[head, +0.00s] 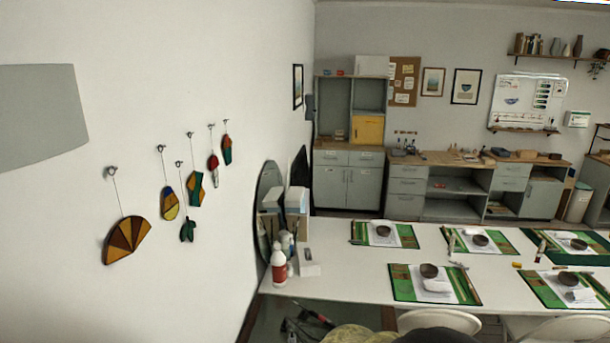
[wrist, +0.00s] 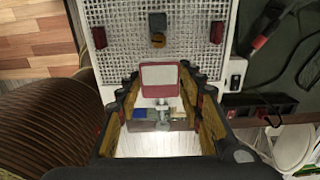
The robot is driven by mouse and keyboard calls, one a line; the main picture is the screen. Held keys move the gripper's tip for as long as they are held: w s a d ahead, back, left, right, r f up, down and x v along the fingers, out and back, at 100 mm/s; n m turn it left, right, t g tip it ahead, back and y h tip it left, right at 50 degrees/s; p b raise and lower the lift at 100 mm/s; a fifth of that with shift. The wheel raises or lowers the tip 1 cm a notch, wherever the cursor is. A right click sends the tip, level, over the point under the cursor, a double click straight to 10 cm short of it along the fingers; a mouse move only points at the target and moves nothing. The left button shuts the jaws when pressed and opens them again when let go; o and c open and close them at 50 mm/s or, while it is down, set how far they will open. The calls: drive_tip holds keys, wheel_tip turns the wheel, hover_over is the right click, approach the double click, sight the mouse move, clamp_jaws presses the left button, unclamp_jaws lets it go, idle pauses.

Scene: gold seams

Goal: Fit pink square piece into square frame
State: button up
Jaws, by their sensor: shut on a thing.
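In the wrist view my gripper (wrist: 160,80) has its fingers with yellow-brown pads on both sides of a small square piece (wrist: 160,76). The piece has a pale face and a pinkish-red border, and it sits between the fingertips. I take it for the pink square piece, though little pink shows. Behind it is a white grid panel (wrist: 186,50) bearing small dark red, grey and brown blocks. I cannot pick out the square frame for sure in either view. My gripper does not show in the head view.
In the wrist view a round ribbed brown object (wrist: 40,125) is close at the left, and a dark tray (wrist: 265,108) is at the right. The head view shows a long white table (head: 340,285) with several green mats, bottles, and hanging coloured glass on the left wall.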

drive_tip(key=shift+r+p, duration=0.9)
drive_tip(key=shift+r, duration=0.5)
